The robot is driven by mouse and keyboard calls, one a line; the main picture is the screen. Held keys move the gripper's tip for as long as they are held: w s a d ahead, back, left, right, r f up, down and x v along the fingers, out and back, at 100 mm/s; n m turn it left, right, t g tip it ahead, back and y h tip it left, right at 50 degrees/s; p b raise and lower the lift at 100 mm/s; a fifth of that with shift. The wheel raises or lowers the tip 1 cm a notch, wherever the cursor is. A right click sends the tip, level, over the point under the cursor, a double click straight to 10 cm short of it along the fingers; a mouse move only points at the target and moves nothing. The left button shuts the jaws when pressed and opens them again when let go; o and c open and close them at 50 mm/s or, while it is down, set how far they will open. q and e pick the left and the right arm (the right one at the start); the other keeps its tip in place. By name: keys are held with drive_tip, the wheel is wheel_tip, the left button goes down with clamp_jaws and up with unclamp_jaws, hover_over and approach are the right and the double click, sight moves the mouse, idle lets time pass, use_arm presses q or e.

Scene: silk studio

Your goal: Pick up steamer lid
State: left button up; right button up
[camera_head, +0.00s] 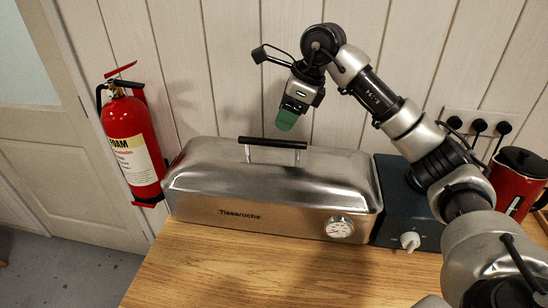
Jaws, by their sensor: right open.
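The steamer lid (215,174) is the domed metal top of a long silver steamer on the wooden table. A dark bar handle (272,142) on two metal posts stands on top of it. The steamer's front carries lettering and a round dial (339,227). My right gripper (286,122), with green fingertips, is above and slightly behind the handle, apart from it. It is open and holds nothing that I can see. My left gripper is not in view.
A dark box with a white knob (410,241) stands right of the steamer, partly hidden by my right arm. A red kettle (516,177) is at the far right, near plugged sockets (479,127). A fire extinguisher (132,140) hangs at left. The table front (240,275) is clear.

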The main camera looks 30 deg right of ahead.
sight(272, 142)
drive_tip(key=x, duration=0.3)
drive_tip(key=shift+s+a+r, duration=0.1)
drive_tip(key=shift+s+a, duration=0.1)
drive_tip(key=p+x, duration=0.2)
drive_tip(key=x, duration=0.2)
drive_tip(key=shift+w+p, duration=0.25)
drive_tip(key=shift+p, duration=0.1)
drive_tip(key=shift+w+a+f, duration=0.1)
drive_tip(key=shift+f, duration=0.5)
drive_tip(key=shift+f, duration=0.3)
clamp_jaws()
drive_tip(key=shift+r, duration=0.1)
idle(0.8)
